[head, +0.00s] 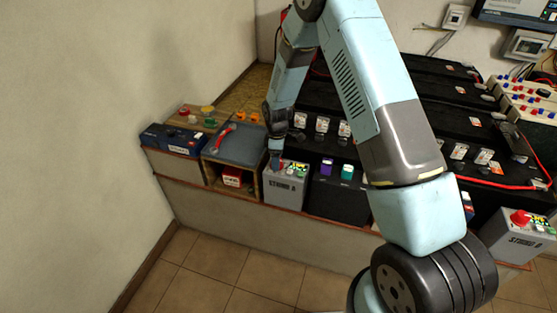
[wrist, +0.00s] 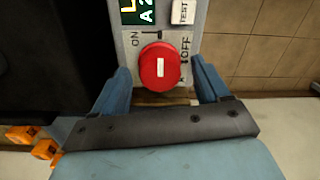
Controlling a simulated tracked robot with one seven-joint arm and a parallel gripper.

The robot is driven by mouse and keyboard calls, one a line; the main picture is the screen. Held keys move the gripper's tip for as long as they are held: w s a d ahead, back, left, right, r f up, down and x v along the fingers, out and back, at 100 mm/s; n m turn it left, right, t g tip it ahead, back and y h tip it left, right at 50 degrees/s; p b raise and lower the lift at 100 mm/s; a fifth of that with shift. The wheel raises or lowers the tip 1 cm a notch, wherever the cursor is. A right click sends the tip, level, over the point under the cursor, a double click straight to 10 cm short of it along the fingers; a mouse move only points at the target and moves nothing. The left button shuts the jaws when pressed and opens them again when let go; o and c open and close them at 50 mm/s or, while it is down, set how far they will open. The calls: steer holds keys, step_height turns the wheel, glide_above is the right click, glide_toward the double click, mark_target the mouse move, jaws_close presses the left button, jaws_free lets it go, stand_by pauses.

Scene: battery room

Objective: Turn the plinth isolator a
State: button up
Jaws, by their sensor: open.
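The plinth isolator a is a round red knob (wrist: 160,67) with a white bar, on a grey plate with ON marked to its left and OFF to its right in the wrist view. The knob sits on a grey box (head: 285,191) with a name ending in A, in the head view. My gripper (wrist: 161,75) is open, with one blue finger on each side of the knob. I cannot tell whether the fingers touch it. In the head view my gripper (head: 276,160) is over the box's left part and mostly hides the knob.
A similar grey box (head: 515,238) with a red knob (head: 520,217) stands at the far right. A tray with a red handle (head: 225,137) is left of my gripper. Black batteries (head: 340,203) fill the plinth to the right. Tiled floor (head: 225,265) lies clear in front.

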steer(key=shift+f, duration=0.5)
